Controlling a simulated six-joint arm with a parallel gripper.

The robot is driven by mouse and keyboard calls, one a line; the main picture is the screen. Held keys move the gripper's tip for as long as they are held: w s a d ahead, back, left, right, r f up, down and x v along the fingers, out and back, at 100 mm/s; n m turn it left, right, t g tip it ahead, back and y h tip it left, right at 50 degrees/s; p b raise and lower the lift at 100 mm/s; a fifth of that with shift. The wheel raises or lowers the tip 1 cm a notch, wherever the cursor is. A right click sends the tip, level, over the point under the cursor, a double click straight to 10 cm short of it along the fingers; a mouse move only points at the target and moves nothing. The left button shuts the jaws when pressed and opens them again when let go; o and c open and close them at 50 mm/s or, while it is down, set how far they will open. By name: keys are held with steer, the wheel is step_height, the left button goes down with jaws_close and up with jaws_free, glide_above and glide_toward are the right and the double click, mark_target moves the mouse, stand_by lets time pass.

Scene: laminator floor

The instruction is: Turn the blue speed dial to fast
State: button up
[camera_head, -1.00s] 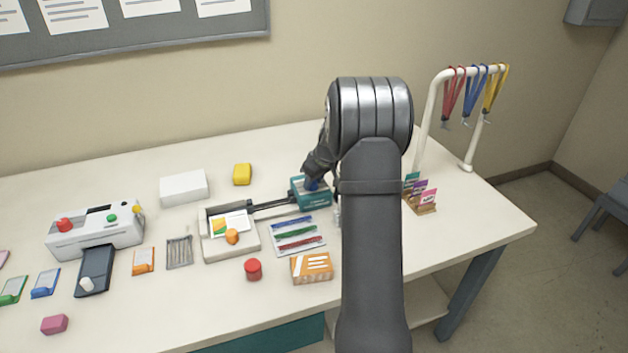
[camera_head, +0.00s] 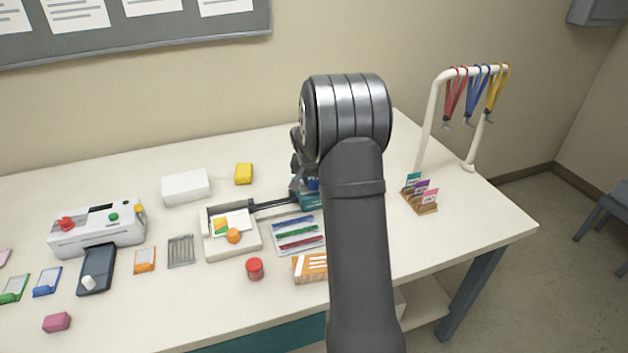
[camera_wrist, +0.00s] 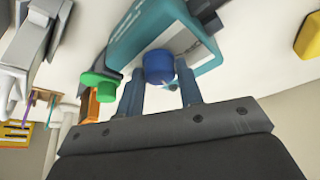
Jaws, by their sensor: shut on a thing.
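The blue speed dial (camera_wrist: 158,66) is a round knob on a teal unit (camera_wrist: 212,58), seen close up in the wrist view. The fingers of my gripper (camera_wrist: 160,88) stand on either side of it and are shut on it. A pale mark shows beside the dial between the fingers, too small to read. In the head view the teal unit (camera_head: 310,203) is mostly hidden behind my arm. Whether the dial points to fast cannot be told.
A green knob (camera_wrist: 100,86) is close to the left finger in the wrist view. A yellow block (camera_head: 243,174) lies behind. A card holder (camera_head: 421,205) and lanyard rack (camera_head: 427,120) stand at right.

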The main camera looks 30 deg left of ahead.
steer(key=m+h, duration=0.1)
steer(key=m, duration=0.3)
steer(key=shift+a+m+h, duration=0.15)
steer(key=shift+m+h, duration=0.15)
steer(key=shift+h, duration=0.1)
steer(key=shift+m+h, duration=0.5)
steer(key=shift+m, duration=1)
steer(key=shift+f, duration=0.1)
steer(key=o, duration=1)
steer(key=shift+c, duration=0.2)
steer(key=v, duration=1.7)
steer(key=shift+w+a+r, duration=0.15)
steer(key=shift+a+r, duration=0.05)
steer(key=shift+r, duration=0.1)
steer(key=shift+f, duration=0.1)
